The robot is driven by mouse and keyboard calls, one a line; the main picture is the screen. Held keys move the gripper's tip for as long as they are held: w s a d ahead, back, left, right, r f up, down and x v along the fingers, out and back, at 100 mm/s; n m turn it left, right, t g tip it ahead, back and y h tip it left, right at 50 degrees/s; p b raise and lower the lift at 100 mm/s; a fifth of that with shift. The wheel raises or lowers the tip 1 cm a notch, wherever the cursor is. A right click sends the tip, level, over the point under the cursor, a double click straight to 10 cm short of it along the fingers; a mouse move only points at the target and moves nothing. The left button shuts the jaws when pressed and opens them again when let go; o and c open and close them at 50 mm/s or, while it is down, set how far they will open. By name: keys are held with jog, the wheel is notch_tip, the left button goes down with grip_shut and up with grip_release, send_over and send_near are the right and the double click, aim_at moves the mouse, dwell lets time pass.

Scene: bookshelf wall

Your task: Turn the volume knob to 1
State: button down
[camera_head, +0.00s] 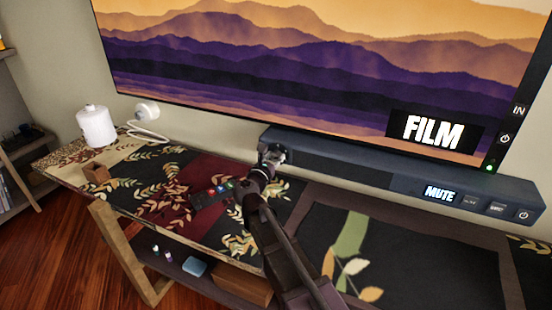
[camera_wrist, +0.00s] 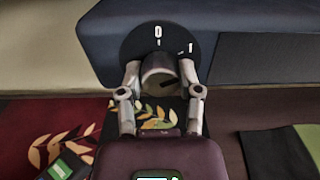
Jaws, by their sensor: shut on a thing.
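The volume knob (camera_wrist: 158,80) is a short grey cylinder on a round black dial (camera_wrist: 140,42) at the left end of the dark soundbar (camera_head: 400,172). In the wrist view, the dial has a white 0 with a tick at the top and a 1 with a tick to the upper right. A dark line on the knob's face seems to point right and slightly up, below the 1 tick. My gripper (camera_wrist: 160,74) is shut on the knob, one finger on each side. In the head view my gripper (camera_head: 271,157) hides the knob. The soundbar display reads MUTE.
A TV (camera_head: 300,60) labelled FILM hangs above the soundbar. The table front is mostly clear.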

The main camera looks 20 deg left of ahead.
jog(key=shift+w+n, duration=0.1)
jog(key=shift+n, duration=0.3)
jog(key=shift+c, duration=1.4)
grip_release()
jog(key=shift+s, duration=0.2)
jog(key=s+a, duration=0.1)
jog(key=s, duration=1)
jog(key=shift+s, duration=0.35)
